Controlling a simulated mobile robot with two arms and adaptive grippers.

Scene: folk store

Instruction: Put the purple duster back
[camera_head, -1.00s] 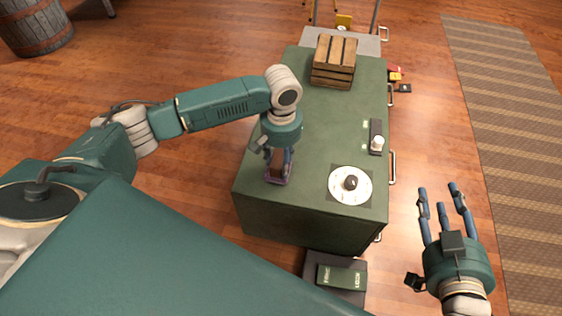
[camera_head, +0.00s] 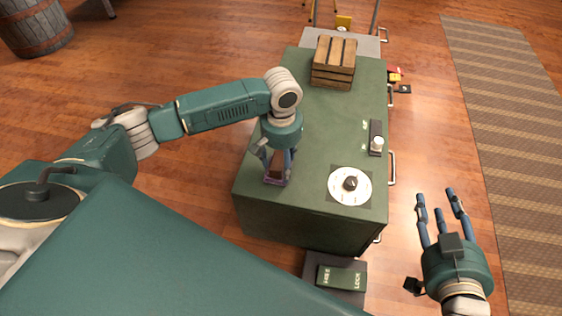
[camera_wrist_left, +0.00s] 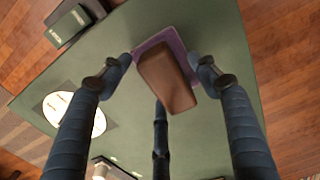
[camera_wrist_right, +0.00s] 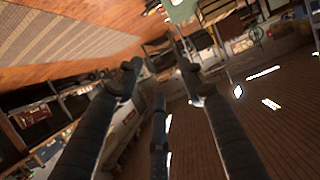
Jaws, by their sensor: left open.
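The purple duster (camera_head: 275,182) has a brown block on a purple base. It is at the near left corner of the green cabinet top (camera_head: 315,130), and it also shows in the left wrist view (camera_wrist_left: 167,80). My left gripper (camera_head: 277,163) is open above it, pointing down, with fingers on both sides of the duster and the third finger beyond its brown end. I cannot tell whether the fingers touch it. My right gripper (camera_head: 440,205) is open and empty, off the cabinet's right side over the floor.
A wooden crate (camera_head: 334,62) stands at the cabinet's far end. A white dial (camera_head: 350,186) and a slider switch (camera_head: 376,138) are on the top, right of the duster. Handles (camera_head: 392,168) stick out on the right side. A pedal box (camera_head: 340,278) lies at the near end.

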